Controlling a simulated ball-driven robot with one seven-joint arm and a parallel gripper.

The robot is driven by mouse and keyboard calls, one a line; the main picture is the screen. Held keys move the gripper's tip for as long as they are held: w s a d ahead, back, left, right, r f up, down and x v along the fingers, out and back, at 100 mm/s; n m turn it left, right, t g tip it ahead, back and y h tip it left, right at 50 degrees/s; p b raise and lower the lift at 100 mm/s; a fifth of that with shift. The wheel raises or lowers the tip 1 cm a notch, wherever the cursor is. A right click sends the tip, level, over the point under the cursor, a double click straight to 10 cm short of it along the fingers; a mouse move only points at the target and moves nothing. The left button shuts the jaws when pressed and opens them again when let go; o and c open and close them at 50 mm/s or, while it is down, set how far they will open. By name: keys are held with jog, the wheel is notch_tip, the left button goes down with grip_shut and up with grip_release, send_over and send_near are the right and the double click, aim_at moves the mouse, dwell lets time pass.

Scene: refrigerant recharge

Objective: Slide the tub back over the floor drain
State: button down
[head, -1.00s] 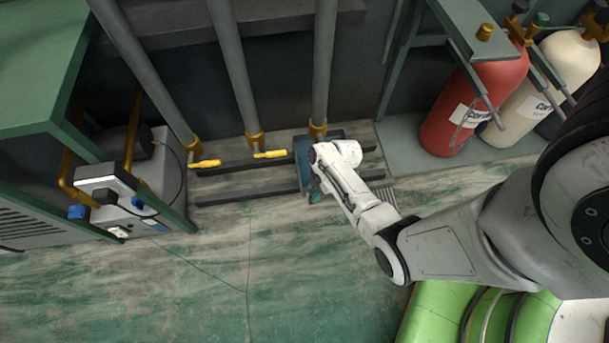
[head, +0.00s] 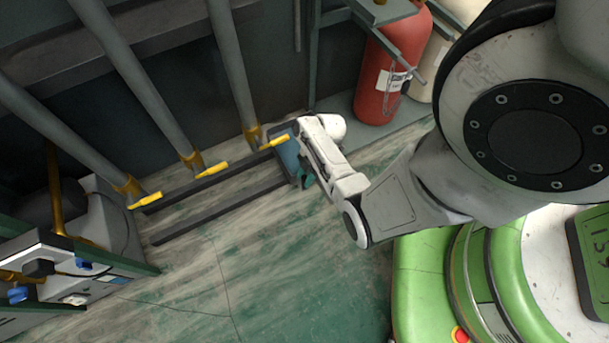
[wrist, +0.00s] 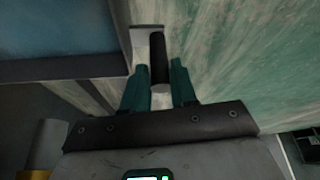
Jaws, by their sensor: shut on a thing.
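The blue tub (head: 287,152) sits at the right part of two dark floor rails, partly behind my arm. My gripper (head: 304,178) is low at the tub's front side. In the wrist view, my gripper's teal fingers (wrist: 159,82) are shut around a dark bar-like handle (wrist: 158,58). The handle stands on a grey bracket at the tub's edge. The tub's blue inside and rim (wrist: 60,68) fill the upper left of that view. I cannot make out the floor drain for certain; my arm covers the floor to the tub's right.
Several grey pipes with yellow valve levers (head: 212,168) stand behind the rails (head: 215,212). A red cylinder (head: 390,70) and a cream one (head: 433,62) stand at the back right. A grey machine (head: 60,262) is at the left. The front floor is clear.

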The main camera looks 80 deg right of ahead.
jog(key=shift+s+d, duration=0.15)
jog(key=shift+s, duration=0.2)
jog(key=c, duration=1.2)
grip_release()
jog(key=shift+d, duration=0.1)
jog(key=shift+c, duration=0.2)
jog(key=p+v, duration=0.5)
jog(key=v, duration=0.5)
jog(key=shift+r, duration=0.4)
